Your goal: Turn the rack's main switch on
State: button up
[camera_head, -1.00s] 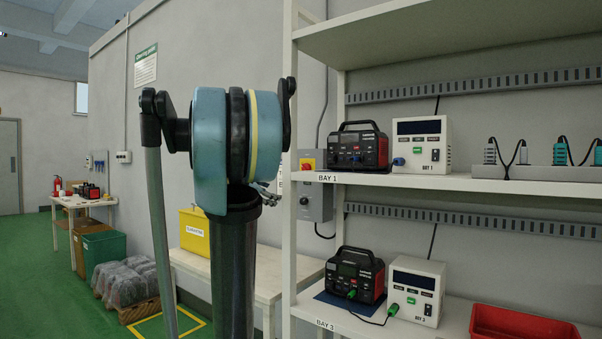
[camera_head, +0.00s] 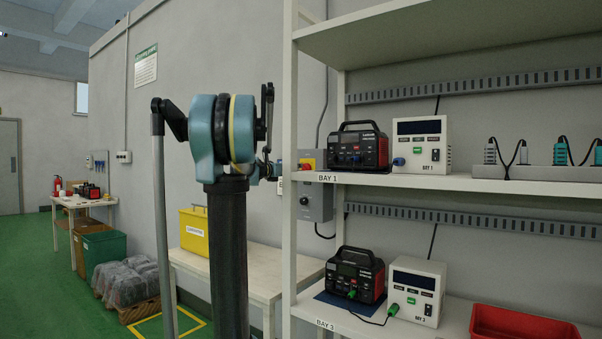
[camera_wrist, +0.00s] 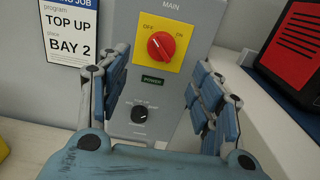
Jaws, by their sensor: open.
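The main switch is a red rotary knob (camera_wrist: 161,46) on a yellow plate marked OFF and ON, under the word MAIN. Its white mark points up and left, toward OFF. It sits on a grey wall box (camera_wrist: 184,15), which also shows in the head view (camera_head: 316,205) beside the rack's post. My gripper (camera_wrist: 160,68) is open and empty, its blue fingers spread left and right in front of the box, below the knob. I see no contact with the knob. In the head view my gripper (camera_head: 271,170) is mostly hidden by my arm.
A green POWER label (camera_wrist: 152,81) and a black dial (camera_wrist: 139,115) are below the knob. A job notice (camera_wrist: 69,40) hangs left. The shelf rack (camera_head: 298,250) with black-and-red power units (camera_head: 357,150) stands right of the box. A bench (camera_head: 250,280) is below.

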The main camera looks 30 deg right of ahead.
aim_at(303, 168)
jog(key=x, duration=0.9)
jog(key=c, duration=1.1)
